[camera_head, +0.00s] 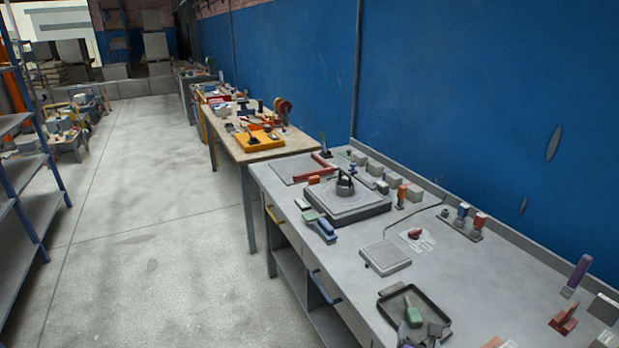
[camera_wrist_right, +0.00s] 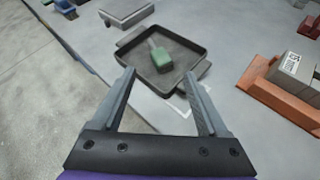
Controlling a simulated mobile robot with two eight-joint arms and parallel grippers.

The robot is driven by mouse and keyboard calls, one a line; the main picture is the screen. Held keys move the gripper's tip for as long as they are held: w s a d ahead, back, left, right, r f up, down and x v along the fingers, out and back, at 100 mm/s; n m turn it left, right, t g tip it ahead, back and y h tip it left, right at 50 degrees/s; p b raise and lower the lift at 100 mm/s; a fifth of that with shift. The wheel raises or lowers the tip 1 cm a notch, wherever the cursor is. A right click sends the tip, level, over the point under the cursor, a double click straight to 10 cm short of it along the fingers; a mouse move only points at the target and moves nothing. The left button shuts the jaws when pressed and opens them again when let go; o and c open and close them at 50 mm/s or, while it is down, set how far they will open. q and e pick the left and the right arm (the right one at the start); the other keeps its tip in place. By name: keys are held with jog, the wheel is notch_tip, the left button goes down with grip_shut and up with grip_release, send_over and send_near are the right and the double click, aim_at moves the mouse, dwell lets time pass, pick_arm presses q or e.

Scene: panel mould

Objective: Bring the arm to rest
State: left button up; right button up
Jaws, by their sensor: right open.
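My right gripper (camera_wrist_right: 159,100) is open and empty in the right wrist view, its two grey fingers spread above the near edge of a dark tray (camera_wrist_right: 196,72). In the head view the gripper (camera_head: 424,335) shows only in part at the bottom edge, over the near side of the tray (camera_head: 446,308). A green-handled tool (camera_wrist_right: 159,57) lies in the tray, apart from the fingers; it also shows in the head view (camera_head: 412,312). My left gripper is not in view.
The grey workbench (camera_head: 340,262) holds a flat grey plate (camera_head: 385,256), a mould block (camera_head: 347,203) and several small tools. A red-brown holder (camera_wrist_right: 283,95) stands right of the tray. A blue wall (camera_head: 470,90) runs behind. The floor (camera_head: 170,250) at left is clear.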

jog(key=s+a+f+m+g+y, duration=0.1)
jog(key=s+a+m+g+y, duration=0.1)
jog(key=s+a+m, duration=0.3)
jog(key=s+a+f+m+g+y, duration=0.2)
jog(key=s+m, duration=1.1)
jog(key=m, duration=1)
jog(key=a+g, duration=0.1)
jog(key=a, duration=0.1)
jog(key=shift+a+g+y, duration=0.3)
jog(key=shift+a+g, duration=0.1)
jog(key=shift+s+a+f+m, duration=0.15)
jog(key=shift+s+a+m, duration=0.15)
jog(key=shift+m, duration=0.4)
jog(key=shift+c, duration=0.4)
